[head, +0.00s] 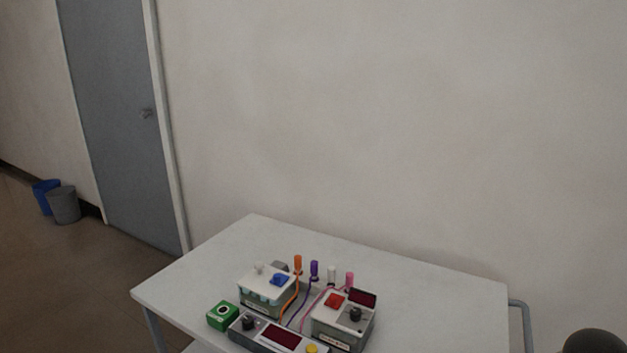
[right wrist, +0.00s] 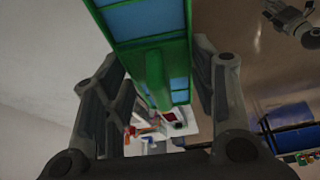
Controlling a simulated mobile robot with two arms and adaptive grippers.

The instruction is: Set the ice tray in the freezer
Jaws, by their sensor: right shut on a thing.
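The ice tray (right wrist: 145,22) shows in the right wrist view, with a green frame and blue cells. My right gripper (right wrist: 155,75) is shut on its green middle part, with a dark finger on either side. The tray reaches past the top edge of that view. A dark jointed piece (right wrist: 288,18) at the top right of the right wrist view looks like my left gripper, but its jaws are not clear. The head view shows neither gripper nor the tray. No freezer is in view.
A white-topped table (head: 420,285) carries boxes with knobs and displays (head: 343,320), coloured plugs with wires, and a green button box (head: 222,316). A wall stands behind it. A grey door (head: 115,110) and blue and grey bins (head: 63,205) are at left. Open floor lies left of the table.

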